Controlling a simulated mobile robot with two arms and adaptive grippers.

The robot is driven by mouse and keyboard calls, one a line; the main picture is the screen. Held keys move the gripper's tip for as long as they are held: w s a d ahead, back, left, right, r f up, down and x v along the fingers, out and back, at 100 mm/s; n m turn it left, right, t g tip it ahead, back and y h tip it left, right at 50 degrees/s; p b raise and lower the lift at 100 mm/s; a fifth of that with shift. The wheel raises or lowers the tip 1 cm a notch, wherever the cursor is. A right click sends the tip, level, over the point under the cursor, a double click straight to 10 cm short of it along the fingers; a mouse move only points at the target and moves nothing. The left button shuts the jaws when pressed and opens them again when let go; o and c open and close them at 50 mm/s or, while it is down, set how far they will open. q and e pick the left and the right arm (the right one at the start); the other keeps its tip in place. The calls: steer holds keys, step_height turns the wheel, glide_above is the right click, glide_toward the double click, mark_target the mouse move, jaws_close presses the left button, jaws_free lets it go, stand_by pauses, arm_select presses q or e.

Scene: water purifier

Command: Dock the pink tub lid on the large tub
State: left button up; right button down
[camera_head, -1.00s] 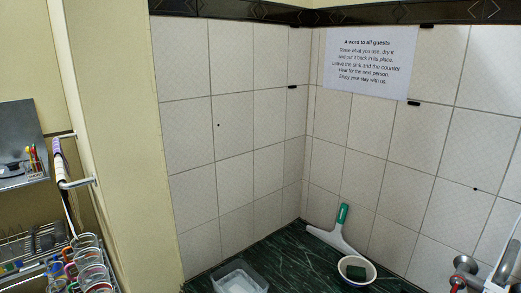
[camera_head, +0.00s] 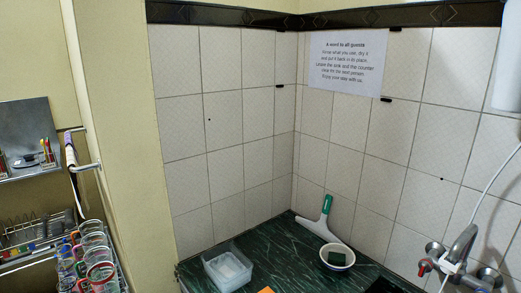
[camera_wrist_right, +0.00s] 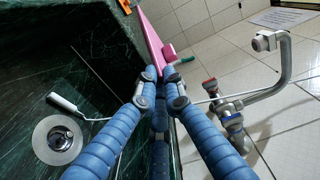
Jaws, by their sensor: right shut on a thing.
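The pink tub lid (camera_wrist_right: 150,42) shows nearly edge-on beyond the fingertips in the right wrist view, with a small pink knob on its right side. My right gripper (camera_wrist_right: 160,82), with blue ribbed fingers, is shut on it. A clear, open tub (camera_head: 228,268) stands on the dark green counter at the bottom of the head view. I cannot tell from its size alone whether it is the large tub. No tub can be made out in the right wrist view. Neither gripper shows in the head view.
A white bowl with a dark sponge (camera_head: 336,258) and a green-handled squeegee (camera_head: 322,228) stand by the tiled wall. A tap (camera_head: 455,255) is at right. An orange thing (camera_head: 265,290) is at the bottom edge. The sink drain (camera_wrist_right: 58,140) lies left of my fingers.

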steer(key=a+r+m+t+h, duration=0.1)
steer(key=a+r+m+h, duration=0.2)
steer(key=a, duration=0.9)
steer(key=a+r+m+t+h, duration=0.2)
steer(key=a+r+m+h, duration=0.2)
steer(key=a+r+h, duration=0.3)
steer(key=a+r, duration=0.2)
steer(key=a, duration=0.3)
steer(key=shift+w+a+r+h, duration=0.15)
steer(key=shift+a+r+h, duration=0.1)
steer(key=shift+h, duration=0.05)
steer(key=shift+d, duration=0.1)
